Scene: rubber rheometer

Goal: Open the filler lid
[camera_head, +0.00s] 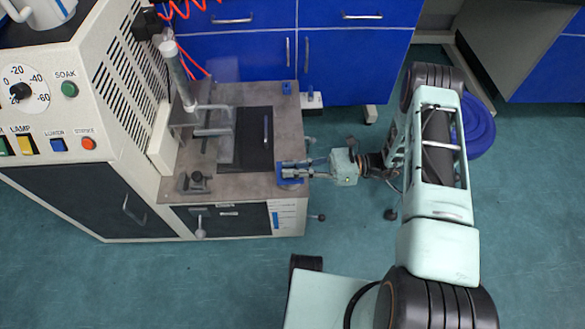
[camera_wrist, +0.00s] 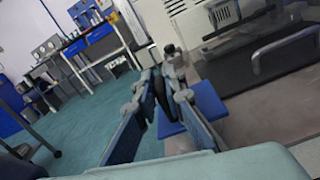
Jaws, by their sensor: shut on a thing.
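A small blue part, which looks like the filler lid (camera_head: 290,181), sits at the right edge of the machine's grey-brown worktop in the head view. In the wrist view the blue lid (camera_wrist: 208,101) shows under and behind my fingers. My gripper (camera_head: 287,171) reaches in from the right, low over it. In the wrist view my gripper (camera_wrist: 163,82) has its two blue-padded fingers closed around a dark upright piece (camera_wrist: 163,105) at the lid. The fingers hide part of the lid, and I cannot tell whether it is raised.
A clear guard, grey handles and a dark plate (camera_head: 258,135) stand on the worktop (camera_head: 265,95) left of my gripper. A dark knob (camera_head: 196,177) is at its front left. A control panel (camera_head: 45,110) rises at the left. Blue cabinets (camera_head: 350,60) stand behind; floor is free front left.

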